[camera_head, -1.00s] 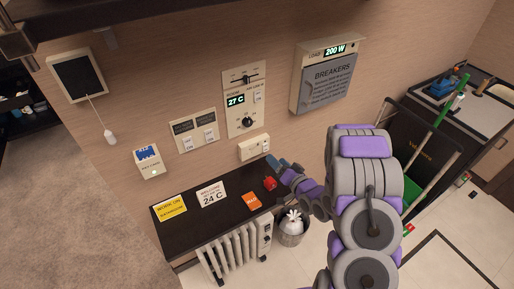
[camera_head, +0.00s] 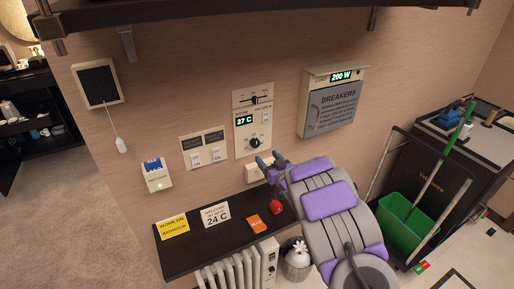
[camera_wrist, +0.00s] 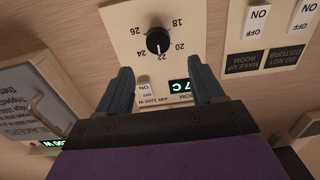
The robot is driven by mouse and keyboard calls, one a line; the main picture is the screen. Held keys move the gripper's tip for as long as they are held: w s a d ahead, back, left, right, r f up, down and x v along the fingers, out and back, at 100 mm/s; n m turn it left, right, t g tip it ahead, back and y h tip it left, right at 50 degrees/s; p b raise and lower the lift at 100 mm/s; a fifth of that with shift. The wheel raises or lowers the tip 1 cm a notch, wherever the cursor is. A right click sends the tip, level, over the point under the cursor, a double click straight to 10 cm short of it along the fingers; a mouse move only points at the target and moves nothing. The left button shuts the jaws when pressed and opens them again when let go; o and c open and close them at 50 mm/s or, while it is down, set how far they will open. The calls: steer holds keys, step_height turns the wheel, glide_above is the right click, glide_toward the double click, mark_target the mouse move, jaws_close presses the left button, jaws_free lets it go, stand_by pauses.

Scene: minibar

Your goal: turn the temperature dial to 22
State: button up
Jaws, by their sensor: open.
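The temperature dial is a round black knob (camera_head: 254,142) on a cream wall panel (camera_head: 241,101), below a green display (camera_head: 244,120) reading 27 C. The knob also shows upside down in the wrist view (camera_wrist: 158,41), ringed by numbers from 18 to 26. A small pale mark shows on its side near 22, but its exact setting is hard to tell. My gripper (camera_head: 269,158) is open and empty, just below and right of the knob. In the wrist view its two blue-grey fingers (camera_wrist: 159,64) stand apart, with the knob beyond the gap, seemingly untouched.
Light switches (camera_head: 205,157) and the breaker box (camera_head: 334,103) flank the panel. Below is a dark shelf (camera_head: 187,248) with cards, one reading 24 C, and a red object (camera_head: 276,207). A shelf edge overhangs above.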

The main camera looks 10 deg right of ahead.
mark_target(257, 144)
steer(key=b+x, duration=0.1)
steer(key=x, duration=0.8)
steer(key=shift+w+d+f, duration=0.1)
steer(key=c, duration=1)
steer(key=shift+n, duration=0.3)
steer(key=o, duration=1)
steer(key=p+v, duration=0.2)
steer(key=v, duration=1.5)
